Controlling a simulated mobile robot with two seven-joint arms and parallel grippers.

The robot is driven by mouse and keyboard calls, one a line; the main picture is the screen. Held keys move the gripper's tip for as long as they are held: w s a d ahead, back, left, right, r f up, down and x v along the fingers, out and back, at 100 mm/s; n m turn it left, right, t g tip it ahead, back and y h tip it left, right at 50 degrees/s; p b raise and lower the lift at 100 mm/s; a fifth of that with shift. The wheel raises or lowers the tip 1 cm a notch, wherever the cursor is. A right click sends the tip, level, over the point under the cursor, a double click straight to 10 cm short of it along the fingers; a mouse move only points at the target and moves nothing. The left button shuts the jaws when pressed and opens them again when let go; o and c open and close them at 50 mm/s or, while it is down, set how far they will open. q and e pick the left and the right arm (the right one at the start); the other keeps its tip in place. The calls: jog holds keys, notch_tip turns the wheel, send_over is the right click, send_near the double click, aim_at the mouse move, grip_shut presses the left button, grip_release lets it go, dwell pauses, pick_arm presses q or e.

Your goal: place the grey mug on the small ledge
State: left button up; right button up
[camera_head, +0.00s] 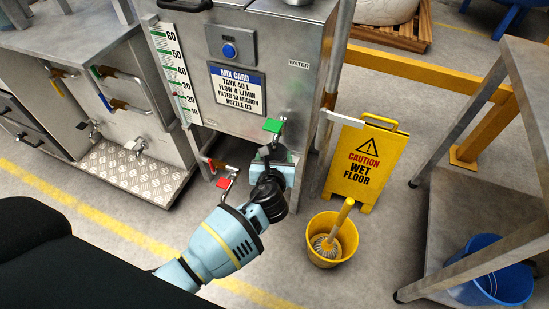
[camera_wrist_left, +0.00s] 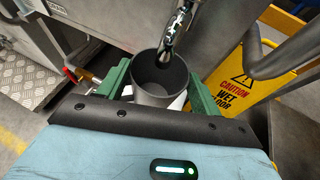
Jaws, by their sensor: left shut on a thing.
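The grey mug (camera_wrist_left: 150,92) is upright or nearly so in the left wrist view, its open mouth facing the camera. My left gripper (camera_wrist_left: 160,84) is shut on it, one green finger on each side. A metal tap spout (camera_wrist_left: 176,32) hangs just above the mug's far rim; I cannot tell if they touch. In the head view my left gripper (camera_head: 280,168) is below the green-handled tap (camera_head: 273,127) on the tank front, and my wrist largely hides the mug. I cannot surely tell the small ledge; a pale flat bar (camera_head: 340,118) sticks out at the tank's right. My right gripper is out of view.
A red-handled valve (camera_head: 223,183) is close left of my left gripper. A yellow bucket with a brush (camera_head: 322,262) and a wet-floor sign (camera_head: 361,165) stand to the right. A metal table (camera_head: 470,255) with a blue bucket (camera_head: 497,285) is at far right.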

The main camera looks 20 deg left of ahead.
pick_arm(q)
jog(key=shift+r, duration=0.15)
jog(key=o, duration=1.4)
jog(key=shift+p+v, duration=2.05)
jog(key=shift+v, duration=3.95)
